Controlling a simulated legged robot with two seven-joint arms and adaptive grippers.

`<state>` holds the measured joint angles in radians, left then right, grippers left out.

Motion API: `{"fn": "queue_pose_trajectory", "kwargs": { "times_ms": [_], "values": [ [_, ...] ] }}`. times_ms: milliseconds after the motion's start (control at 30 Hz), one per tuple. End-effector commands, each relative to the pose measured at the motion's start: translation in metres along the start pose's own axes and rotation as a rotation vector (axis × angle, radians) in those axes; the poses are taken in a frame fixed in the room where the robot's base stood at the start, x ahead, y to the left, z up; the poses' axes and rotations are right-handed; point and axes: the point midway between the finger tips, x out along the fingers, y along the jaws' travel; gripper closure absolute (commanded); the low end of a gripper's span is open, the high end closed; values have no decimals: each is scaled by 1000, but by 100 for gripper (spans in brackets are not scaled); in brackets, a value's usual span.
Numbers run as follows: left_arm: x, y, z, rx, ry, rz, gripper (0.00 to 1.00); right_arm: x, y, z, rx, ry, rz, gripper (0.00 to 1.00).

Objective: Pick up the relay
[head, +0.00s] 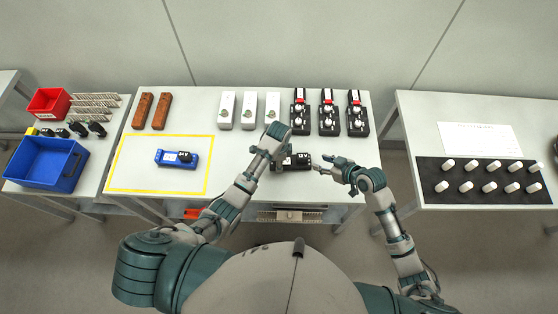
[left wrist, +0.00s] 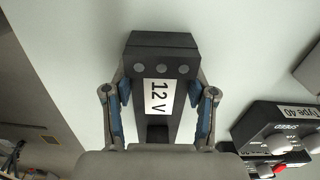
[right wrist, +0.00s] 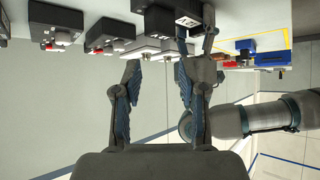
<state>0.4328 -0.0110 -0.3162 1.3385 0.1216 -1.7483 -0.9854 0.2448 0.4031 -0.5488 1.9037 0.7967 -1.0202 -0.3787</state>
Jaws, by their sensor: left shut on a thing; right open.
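The relay is a black block (head: 297,160) with a white label, at the front of the middle table. In the left wrist view the relay (left wrist: 150,48) shows a "12 V" label and lies between the fingers. My left gripper (left wrist: 160,105) is shut on its two long sides. In the head view the left hand (head: 277,148) covers the block's left part. My right gripper (head: 333,168) is open and empty just right of the block. In the right wrist view the right fingers (right wrist: 158,80) are apart, with the block (right wrist: 170,18) beyond them.
A yellow outline on the table surrounds a blue holder (head: 172,163) with a black part on it. Behind stand brown blocks (head: 152,111), white units (head: 250,110) and black devices with knobs (head: 328,115). Side tables hold a blue bin (head: 45,165) and a black mat with white pegs (head: 440,190).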

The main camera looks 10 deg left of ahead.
Motion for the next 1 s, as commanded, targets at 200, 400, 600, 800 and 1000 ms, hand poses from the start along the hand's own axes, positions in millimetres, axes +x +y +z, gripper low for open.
{"fn": "queue_pose_trajectory", "kwargs": {
  "times_ms": [200,400,600,800,1000],
  "values": [
    [0,0,0,0,-1,0,88,2,0,-1,13,-8,-1,35],
    [0,0,0,0,0,0,88,24,5,-16,231,-167,-3,35],
    [0,0,1,0,0,0,88,40,2,-44,587,-454,103,35],
    [0,0,0,0,0,0,88,32,-5,-67,818,-636,269,35],
    [0,1,0,0,-1,0,88,41,-8,-58,883,-687,331,35]
  ]
}}
